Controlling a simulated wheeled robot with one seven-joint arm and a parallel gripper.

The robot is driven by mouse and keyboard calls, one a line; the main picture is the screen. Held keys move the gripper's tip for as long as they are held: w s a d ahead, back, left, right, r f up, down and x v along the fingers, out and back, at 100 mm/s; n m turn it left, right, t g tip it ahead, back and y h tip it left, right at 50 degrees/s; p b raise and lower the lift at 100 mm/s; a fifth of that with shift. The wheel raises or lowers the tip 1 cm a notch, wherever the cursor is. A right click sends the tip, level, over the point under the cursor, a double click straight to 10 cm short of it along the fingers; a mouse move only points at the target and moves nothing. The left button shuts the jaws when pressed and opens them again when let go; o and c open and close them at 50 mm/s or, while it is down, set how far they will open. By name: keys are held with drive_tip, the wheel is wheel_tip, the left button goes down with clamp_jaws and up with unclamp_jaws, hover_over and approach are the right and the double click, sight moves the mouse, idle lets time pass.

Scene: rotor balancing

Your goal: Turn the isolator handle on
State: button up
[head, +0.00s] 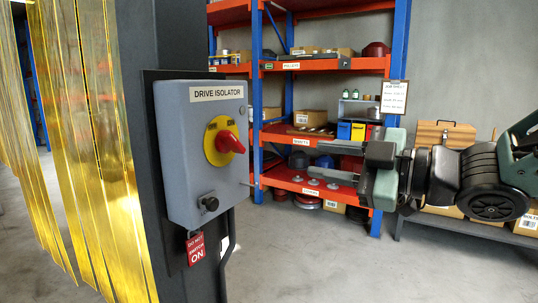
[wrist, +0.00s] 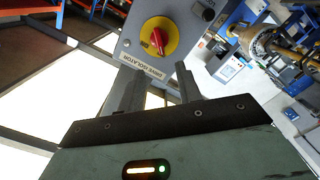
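The grey isolator box (head: 179,152), labelled DRIVE ISOLATOR, is fixed to a dark post at left of centre in the head view. Its red handle (head: 231,143) sits on a yellow disc (head: 212,150) and sticks out to the right. In the wrist view the box is upside down, with the red handle (wrist: 157,40) just beyond the fingers. My gripper (head: 320,162) points left towards the box, apart from the handle. In the wrist view the fingers of my gripper (wrist: 156,72) are spread with nothing between them.
Yellow strip curtains (head: 95,150) hang at the left. Orange and blue shelving (head: 275,135) stands behind. The floor (head: 290,265) in front is clear.

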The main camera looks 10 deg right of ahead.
drive_tip(key=p, duration=0.3)
approach(238, 144)
drive_tip(key=shift+n+y, duration=0.3)
drive_tip(key=shift+y, duration=0.1)
drive_tip(key=x, duration=0.8)
drive_tip(key=shift+w+a+f, duration=0.15)
drive_tip(key=shift+w+f, duration=0.05)
drive_tip(key=shift+w, duration=0.25)
clamp_jaws()
